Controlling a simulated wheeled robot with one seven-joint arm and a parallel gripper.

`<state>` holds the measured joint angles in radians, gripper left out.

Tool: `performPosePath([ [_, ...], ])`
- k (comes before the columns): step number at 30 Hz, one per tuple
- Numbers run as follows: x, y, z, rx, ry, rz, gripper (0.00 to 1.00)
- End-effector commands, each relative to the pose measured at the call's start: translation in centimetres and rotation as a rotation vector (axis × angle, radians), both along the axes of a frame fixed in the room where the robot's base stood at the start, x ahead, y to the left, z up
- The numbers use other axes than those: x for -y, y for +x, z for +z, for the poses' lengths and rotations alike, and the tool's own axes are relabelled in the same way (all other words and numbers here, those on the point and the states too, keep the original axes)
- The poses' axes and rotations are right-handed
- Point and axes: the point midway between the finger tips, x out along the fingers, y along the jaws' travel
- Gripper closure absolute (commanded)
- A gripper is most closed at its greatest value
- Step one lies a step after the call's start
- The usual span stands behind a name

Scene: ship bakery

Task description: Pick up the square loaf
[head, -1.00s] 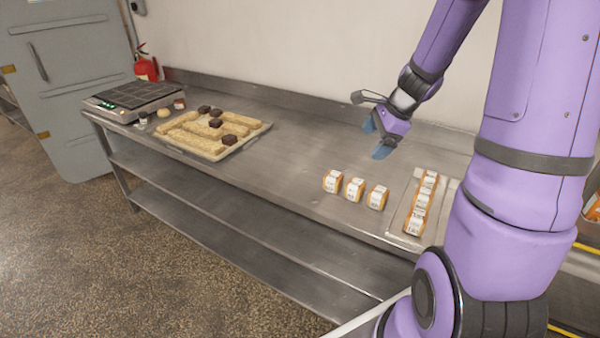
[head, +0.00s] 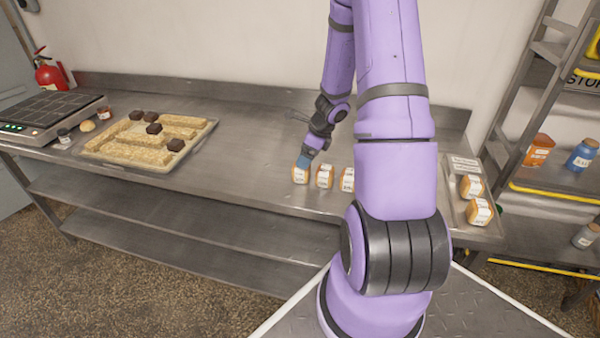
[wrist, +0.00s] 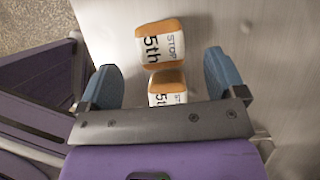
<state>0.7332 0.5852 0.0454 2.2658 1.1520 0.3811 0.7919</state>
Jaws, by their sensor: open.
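Three small squarish loaves with white labels stand in a row on the steel counter (head: 230,160): a left one (head: 300,175), a middle one (head: 324,177) and a right one (head: 347,180), partly behind my arm. I cannot tell which one the task calls the square loaf. My gripper (head: 304,160) is low, at the top of the left loaf. In the wrist view my gripper (wrist: 160,70) is open, fingers apart. One loaf (wrist: 160,44) shows just beyond the fingertips; another (wrist: 167,86) lies between the fingers, partly hidden by the gripper body.
A tray (head: 455,208) at the right holds more labelled loaves, partly behind my arm. A baking tray (head: 185,157) with long pale loaves and dark cubes is left. A scale-like appliance (head: 45,115) stands at far left. A shelf rack (head: 545,100) stands right. Counter between is clear.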

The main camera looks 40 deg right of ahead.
Motion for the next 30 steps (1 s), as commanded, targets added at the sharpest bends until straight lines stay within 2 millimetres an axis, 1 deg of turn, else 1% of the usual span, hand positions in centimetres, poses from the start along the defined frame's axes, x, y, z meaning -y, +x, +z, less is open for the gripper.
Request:
performPosePath([
  [5,-0.2,0.2,-0.8,-0.001,0.001,0.002,0.11],
  [15,-0.8,1.1,-4.6,-0.001,0.002,0.001,0.11],
  [20,-0.9,1.4,-5.3,0.000,0.000,0.001,0.11],
  [27,-1.0,1.4,-5.4,0.001,-0.001,0.003,0.11],
  [29,-1.0,1.4,-5.4,0.001,-0.001,0.003,0.24],
  [30,-1.0,1.4,-5.4,0.001,-0.001,0.003,0.34],
])
